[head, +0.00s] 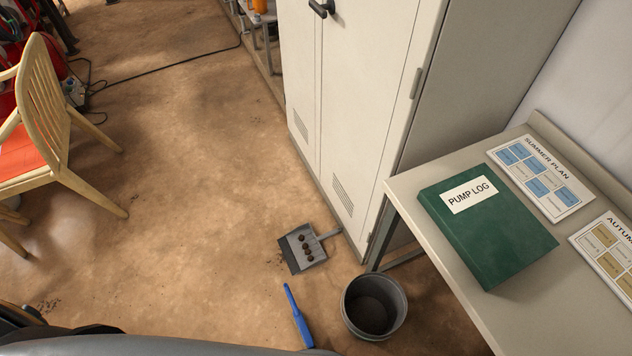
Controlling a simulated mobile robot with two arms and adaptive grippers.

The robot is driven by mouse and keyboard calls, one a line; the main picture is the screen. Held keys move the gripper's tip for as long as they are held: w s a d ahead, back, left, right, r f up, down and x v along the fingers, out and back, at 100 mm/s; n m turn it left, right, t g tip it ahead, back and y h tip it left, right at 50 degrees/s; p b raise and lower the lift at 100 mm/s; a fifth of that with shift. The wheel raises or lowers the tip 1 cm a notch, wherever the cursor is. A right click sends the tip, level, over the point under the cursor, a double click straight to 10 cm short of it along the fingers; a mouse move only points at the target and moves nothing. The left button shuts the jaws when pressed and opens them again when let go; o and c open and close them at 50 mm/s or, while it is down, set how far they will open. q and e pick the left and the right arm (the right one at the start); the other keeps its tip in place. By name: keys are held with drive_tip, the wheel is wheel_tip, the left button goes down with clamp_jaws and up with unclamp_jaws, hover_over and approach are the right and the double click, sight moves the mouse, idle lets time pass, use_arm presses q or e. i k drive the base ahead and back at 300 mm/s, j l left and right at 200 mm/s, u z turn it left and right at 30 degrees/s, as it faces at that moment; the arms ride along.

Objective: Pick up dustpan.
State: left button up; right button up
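The grey dustpan (293,252) lies on the brown floor in front of the white cabinet. Its handle points right, toward the cabinet's base.
A grey bucket (398,313) and a blue-handled tool (297,316) are near the dustpan. The white cabinet (356,90) and a desk (520,318) with a green pump log binder (487,232) stand right. A wooden chair (45,105) stands left. Floor between is clear.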

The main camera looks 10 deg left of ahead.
sight(292, 250)
drive_tip(key=k+z, duration=0.2)
drive_tip(key=k, duration=0.4)
drive_tip(key=k+l+z, duration=0.15)
drive_tip(key=k, duration=0.4)
drive_tip(key=i+j+z, duration=0.2)
drive_tip(key=i+j, duration=0.25)
drive_tip(key=i+j+z, duration=0.25)
drive_tip(key=j+z, duration=0.15)
drive_tip(key=j, duration=0.35)
drive_tip(key=i+j+z, duration=0.15)
drive_tip(key=j+z, duration=0.25)
drive_tip(key=j, duration=0.35)
drive_tip(key=j+z, duration=0.4)
drive_tip(key=j, duration=0.4)
